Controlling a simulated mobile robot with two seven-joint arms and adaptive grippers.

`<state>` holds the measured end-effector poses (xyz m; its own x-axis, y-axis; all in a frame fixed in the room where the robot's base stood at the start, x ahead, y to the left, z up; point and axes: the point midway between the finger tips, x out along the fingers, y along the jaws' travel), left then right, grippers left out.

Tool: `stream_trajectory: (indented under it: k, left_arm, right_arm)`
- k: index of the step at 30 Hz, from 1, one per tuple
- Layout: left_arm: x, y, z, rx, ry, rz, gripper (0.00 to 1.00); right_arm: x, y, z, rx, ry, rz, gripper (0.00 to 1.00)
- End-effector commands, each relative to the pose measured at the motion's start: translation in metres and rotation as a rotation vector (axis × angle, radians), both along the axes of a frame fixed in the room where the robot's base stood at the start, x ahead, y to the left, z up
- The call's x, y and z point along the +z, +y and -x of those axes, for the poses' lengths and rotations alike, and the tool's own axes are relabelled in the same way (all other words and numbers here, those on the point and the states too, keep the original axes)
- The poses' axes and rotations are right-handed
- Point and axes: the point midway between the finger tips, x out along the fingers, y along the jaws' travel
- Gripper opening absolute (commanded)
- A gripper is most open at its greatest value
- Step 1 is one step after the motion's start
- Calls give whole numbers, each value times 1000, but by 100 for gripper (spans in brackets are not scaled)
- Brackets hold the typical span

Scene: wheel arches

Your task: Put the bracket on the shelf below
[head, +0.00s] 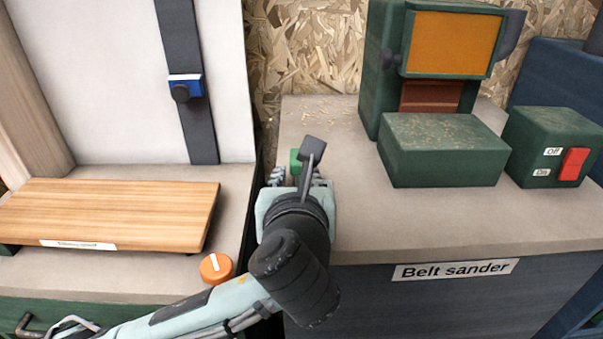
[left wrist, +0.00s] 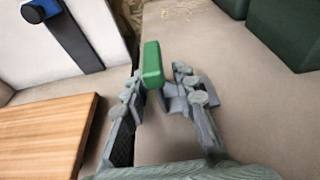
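My left gripper (left wrist: 158,85) is over the gap side of the belt sander bench, and it shows from behind in the head view (head: 293,172). Its fingers stand on either side of a small bright green piece (left wrist: 152,65), which I take to be the bracket. The piece appears pinched between the fingertips. In the head view, only a bit of the green piece (head: 295,160) shows past the gripper. The bracket's full shape is hidden. No shelf below is clearly visible. My right gripper is not in view.
The belt sander (head: 440,150) and its red switch box (head: 553,148) stand on the right bench (head: 400,225). A wooden board (head: 110,212) and an orange knob (head: 216,268) are on the left bench. A narrow dark gap separates the benches. Sawdust lies behind.

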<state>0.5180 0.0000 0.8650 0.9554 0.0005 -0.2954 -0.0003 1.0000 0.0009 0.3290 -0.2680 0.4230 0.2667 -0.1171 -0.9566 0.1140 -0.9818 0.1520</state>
Motion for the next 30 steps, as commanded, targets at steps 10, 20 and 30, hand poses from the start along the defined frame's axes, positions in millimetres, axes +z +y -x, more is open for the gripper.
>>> stream_trajectory:
  k: [10, 20, 30]
  left_arm:
    - [0, 0, 0, 0, 0, 0, 2]
    - [1, 0, 0, 0, -1, 0, 0]
    - [4, 0, -2, 1, -1, 0, 0]
  right_arm:
    - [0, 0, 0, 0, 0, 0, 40]
    - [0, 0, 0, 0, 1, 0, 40]
    - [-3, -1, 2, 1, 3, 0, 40]
